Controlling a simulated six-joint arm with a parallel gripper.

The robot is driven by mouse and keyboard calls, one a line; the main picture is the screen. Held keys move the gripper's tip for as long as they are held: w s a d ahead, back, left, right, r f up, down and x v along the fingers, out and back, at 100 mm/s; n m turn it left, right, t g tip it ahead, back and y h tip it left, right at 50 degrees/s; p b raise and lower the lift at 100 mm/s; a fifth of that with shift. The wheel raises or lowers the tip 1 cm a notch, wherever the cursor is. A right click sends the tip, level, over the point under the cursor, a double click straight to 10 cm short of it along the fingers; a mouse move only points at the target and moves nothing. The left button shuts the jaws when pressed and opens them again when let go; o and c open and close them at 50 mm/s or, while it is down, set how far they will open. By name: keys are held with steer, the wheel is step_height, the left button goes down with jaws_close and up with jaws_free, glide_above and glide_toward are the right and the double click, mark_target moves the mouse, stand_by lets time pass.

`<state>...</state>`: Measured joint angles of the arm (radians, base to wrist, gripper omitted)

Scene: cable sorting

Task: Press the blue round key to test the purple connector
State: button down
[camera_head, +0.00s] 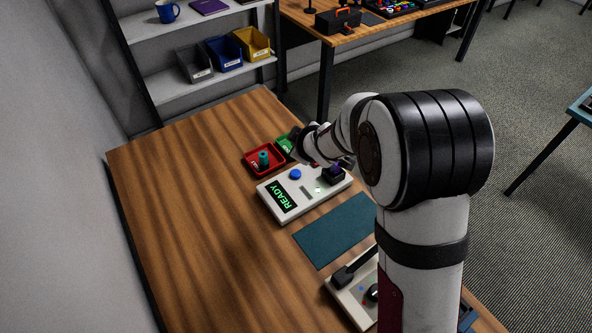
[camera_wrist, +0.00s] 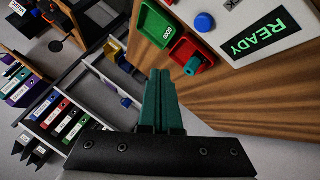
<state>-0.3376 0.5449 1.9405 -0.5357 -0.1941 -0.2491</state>
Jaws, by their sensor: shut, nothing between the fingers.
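The white tester box (camera_head: 268,207) lies on the wooden table, its screen (camera_head: 283,197) reading READY in green. The blue round key (camera_head: 295,174) stands on the box beside the screen; it also shows in the wrist view (camera_wrist: 204,22). The purple connector (camera_head: 335,169) sits in a dark holder at the box's right end and is out of the wrist view. My gripper (camera_wrist: 160,73) is shut and empty, its teal fingers together. In the wrist view its tips are apart from the key, below and left of it. In the head view my arm mostly hides the gripper.
A red tray (camera_head: 250,157) holding a teal connector (camera_head: 263,159) and a green tray (camera_head: 283,143) stand behind the box. A teal mat (camera_head: 334,231) lies in front, with another light device (camera_head: 346,297) nearer. The table's left side is clear. Shelves stand behind.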

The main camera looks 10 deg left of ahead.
mark_target(298, 176)
steer(key=shift+f, duration=4.35)
steer(key=shift+f, duration=0.15)
steer(key=shift+f, duration=0.25)
steer(key=shift+f, duration=0.45)
steer(key=shift+r, duration=0.85)
steer(key=shift+r, duration=0.1)
steer(key=shift+r, duration=2.45)
